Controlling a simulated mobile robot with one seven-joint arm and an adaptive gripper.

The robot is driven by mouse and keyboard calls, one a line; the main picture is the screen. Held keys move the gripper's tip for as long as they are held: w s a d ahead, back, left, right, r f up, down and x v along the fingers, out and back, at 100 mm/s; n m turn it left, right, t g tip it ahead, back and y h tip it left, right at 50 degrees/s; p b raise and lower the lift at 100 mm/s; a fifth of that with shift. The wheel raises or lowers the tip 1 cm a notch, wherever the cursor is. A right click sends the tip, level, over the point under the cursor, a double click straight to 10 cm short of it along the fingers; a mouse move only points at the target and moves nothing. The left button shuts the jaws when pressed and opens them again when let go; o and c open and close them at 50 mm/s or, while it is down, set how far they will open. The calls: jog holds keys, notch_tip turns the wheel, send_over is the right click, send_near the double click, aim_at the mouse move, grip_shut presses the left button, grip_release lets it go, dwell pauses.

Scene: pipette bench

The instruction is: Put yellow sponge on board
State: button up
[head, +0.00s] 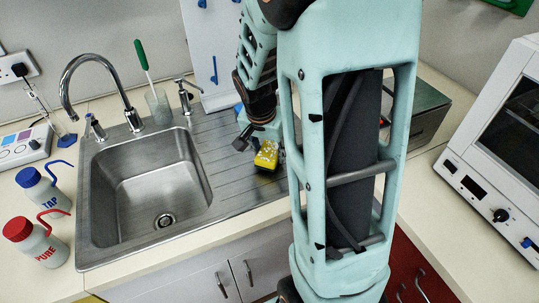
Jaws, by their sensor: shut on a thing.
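The yellow sponge (266,154) with pale spots is over the ridged metal draining board (226,163), to the right of the sink. My gripper (258,146) is shut on the sponge from above. I cannot tell whether the sponge touches the draining board or hangs just above it. My arm hides the right end of the draining board and part of the counter behind.
The sink basin (150,185) with its tap (95,75) lies left of the board. A beaker (158,105) with a green-handled brush stands behind it. Wash bottles (45,190) are at left. A white oven-like machine (500,150) stands at right.

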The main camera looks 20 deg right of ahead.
jog(key=shift+f, duration=0.65)
jog(key=shift+s, duration=0.1)
jog(key=shift+f+b, duration=0.2)
jog(key=shift+b, duration=0.15)
jog(key=o, duration=1)
jog(key=shift+r, duration=0.1)
jog(key=shift+r, duration=0.1)
jog(key=shift+r+p, duration=0.2)
jog(key=shift+p, duration=0.2)
jog(key=v, duration=1.1)
jog(key=shift+s+a+r, duration=0.1)
jog(key=shift+a+r, duration=0.05)
jog(key=shift+r, duration=0.2)
